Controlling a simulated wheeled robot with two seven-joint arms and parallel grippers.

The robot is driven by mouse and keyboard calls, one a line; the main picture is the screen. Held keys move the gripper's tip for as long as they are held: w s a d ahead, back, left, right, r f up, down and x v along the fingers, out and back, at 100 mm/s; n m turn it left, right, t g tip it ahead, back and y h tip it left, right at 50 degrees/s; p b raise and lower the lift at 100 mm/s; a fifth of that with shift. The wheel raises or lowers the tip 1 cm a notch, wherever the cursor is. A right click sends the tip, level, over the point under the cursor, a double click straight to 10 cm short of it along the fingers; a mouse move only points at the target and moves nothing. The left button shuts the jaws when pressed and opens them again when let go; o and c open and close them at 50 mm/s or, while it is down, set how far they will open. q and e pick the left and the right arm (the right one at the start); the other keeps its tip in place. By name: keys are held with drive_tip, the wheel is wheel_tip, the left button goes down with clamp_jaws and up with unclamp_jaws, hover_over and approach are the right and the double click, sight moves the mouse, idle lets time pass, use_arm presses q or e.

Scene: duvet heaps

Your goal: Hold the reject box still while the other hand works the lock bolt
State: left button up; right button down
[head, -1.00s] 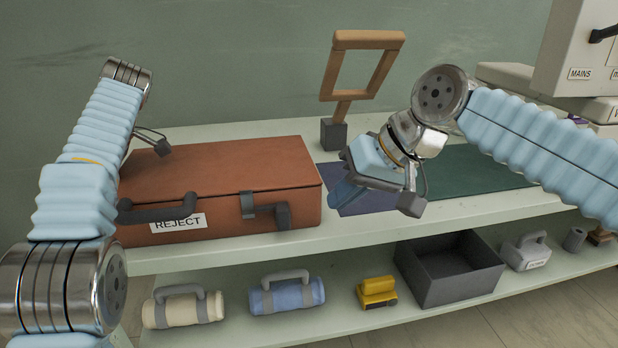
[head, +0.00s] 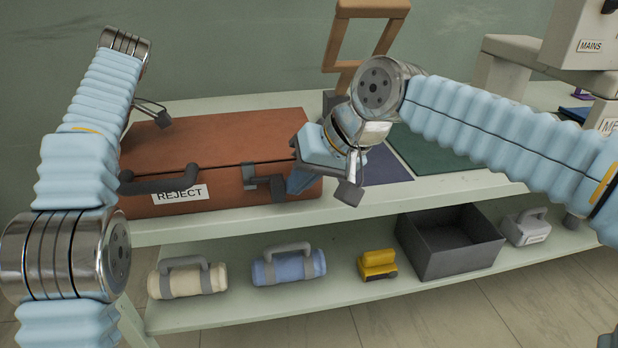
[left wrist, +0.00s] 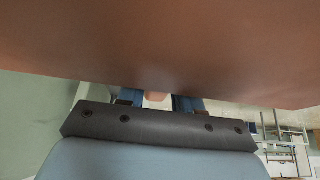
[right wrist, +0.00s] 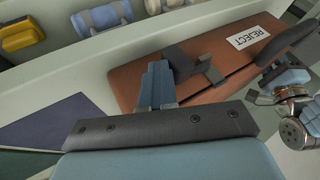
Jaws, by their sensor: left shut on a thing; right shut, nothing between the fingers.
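The reject box (head: 225,140), a brown case with a dark front handle (head: 160,182) and a REJECT label, lies on the upper shelf. Its grey lock bolt (head: 262,184) is on the front right; it also shows in the right wrist view (right wrist: 182,62). My left gripper (left wrist: 157,99) is shut at the box's left end, with a small brown part of it between the fingers; the arm hides it in the head view. My right gripper (head: 296,182) is shut and empty, its blue fingertips right beside the bolt's right end. I cannot tell whether they touch.
A wooden frame (head: 341,50) stands behind my right arm. Blue and green mats lie right of the box. The lower shelf holds a cream roll (head: 188,281), a blue roll (head: 290,267), a yellow item (head: 377,265) and an open dark bin (head: 451,266).

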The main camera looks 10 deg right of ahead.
use_arm(q)
drive_tip(key=shift+d, duration=0.15)
use_arm(e)
drive_tip(key=shift+a, duration=1.15)
drive_tip(key=s+d+r, duration=0.3)
drive_tip(key=d+r, duration=0.5)
drive_tip(key=d, duration=0.1)
drive_tip(key=shift+s, duration=0.4)
use_arm(q)
drive_tip(key=o, duration=1.3)
